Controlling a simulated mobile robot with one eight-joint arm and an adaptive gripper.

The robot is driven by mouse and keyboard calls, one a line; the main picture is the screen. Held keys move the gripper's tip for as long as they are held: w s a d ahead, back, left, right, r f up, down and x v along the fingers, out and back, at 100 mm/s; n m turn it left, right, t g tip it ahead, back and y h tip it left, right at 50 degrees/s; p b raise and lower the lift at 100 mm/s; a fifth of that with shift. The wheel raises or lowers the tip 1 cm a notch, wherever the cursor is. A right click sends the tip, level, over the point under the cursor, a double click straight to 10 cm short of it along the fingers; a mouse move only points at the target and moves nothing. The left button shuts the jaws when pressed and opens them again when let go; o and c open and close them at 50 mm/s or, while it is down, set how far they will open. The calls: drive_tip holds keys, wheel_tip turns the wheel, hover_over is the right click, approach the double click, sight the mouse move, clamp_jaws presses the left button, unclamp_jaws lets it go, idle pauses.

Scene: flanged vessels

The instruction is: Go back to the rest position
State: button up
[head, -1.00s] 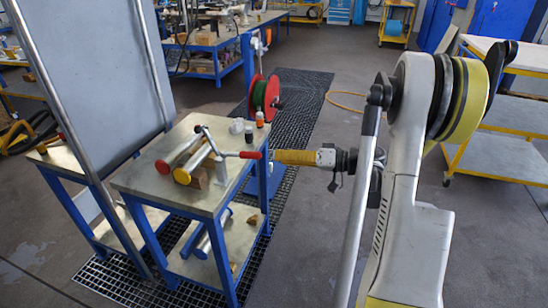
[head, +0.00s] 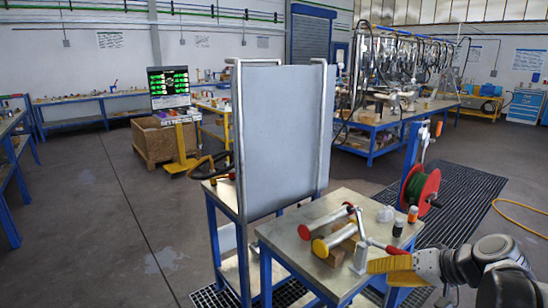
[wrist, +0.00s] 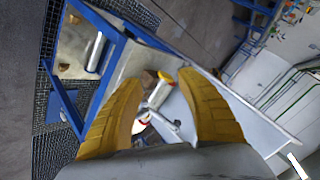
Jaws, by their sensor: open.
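My gripper shows at the lower right of the head view, where its yellow fingers (head: 390,265) are beside the red handle of a metal lever stand (head: 361,255) on the small table. In the wrist view both yellow fingers (wrist: 165,115) are spread apart. Between them show the table top and a metal cylinder with a yellow end (wrist: 161,90). I see nothing held.
The blue-framed table (head: 285,240) has a tall grey panel (head: 287,140) behind it. A red and green reel (head: 421,190) stands at the right, near a floor grating (head: 465,195). The floor at left is clear.

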drive_tip(key=s+a+n+h, duration=0.1)
drive_tip(key=s+a+h, duration=0.2)
drive_tip(key=s, duration=0.5)
drive_tip(key=s+a+n+h, duration=0.1)
drive_tip(key=s+a+h, duration=0.2)
drive_tip(key=s, duration=0.5)
drive_tip(key=shift+a+r, duration=0.25)
drive_tip(key=shift+a, duration=0.3)
